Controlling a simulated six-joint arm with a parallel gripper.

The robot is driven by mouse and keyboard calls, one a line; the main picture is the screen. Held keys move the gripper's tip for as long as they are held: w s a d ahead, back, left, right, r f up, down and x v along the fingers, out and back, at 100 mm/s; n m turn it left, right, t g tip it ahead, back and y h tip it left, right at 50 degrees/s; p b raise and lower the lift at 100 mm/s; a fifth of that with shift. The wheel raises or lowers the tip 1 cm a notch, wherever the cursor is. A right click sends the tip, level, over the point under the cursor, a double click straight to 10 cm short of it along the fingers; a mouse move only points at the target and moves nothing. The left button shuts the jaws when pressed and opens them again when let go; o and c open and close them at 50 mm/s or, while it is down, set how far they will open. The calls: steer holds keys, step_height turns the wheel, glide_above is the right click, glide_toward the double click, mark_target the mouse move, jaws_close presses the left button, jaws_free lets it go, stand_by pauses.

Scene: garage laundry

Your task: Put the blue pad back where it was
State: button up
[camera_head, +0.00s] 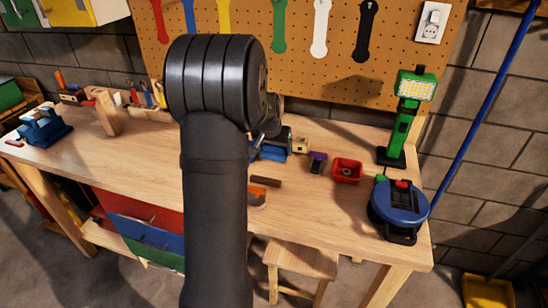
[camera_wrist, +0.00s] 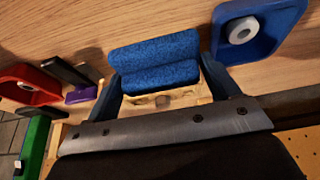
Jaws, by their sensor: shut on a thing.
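The blue pad (camera_wrist: 155,62) shows in the wrist view as a fuzzy blue block with a crease along its length. My gripper (camera_wrist: 161,80) is shut on it, with a dark finger at each side. A pale, yellowish surface shows just below the pad, between the fingers. A blue tray (camera_wrist: 217,45) with a white ring-shaped piece (camera_wrist: 241,31) in it lies beside the pad, to the upper right. In the head view my own arm hides most of the gripper and the pad. I cannot tell whether the pad touches the bench.
On the workbench (camera_head: 330,215), a red tray (camera_head: 347,171) and a purple-topped item (camera_head: 318,160) stand right of my arm. A green lamp (camera_head: 402,125) and a round blue device (camera_head: 400,207) are farther right. A pegboard (camera_head: 300,75) rises behind. The front right bench top is mostly clear.

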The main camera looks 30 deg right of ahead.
mark_target(273, 153)
steer(key=shift+f, duration=2.05)
steer(key=o, duration=0.7)
steer(key=shift+f, duration=0.15)
steer(key=shift+c, duration=0.2)
steer(key=v, duration=1.2)
steer(key=shift+w, duration=0.1)
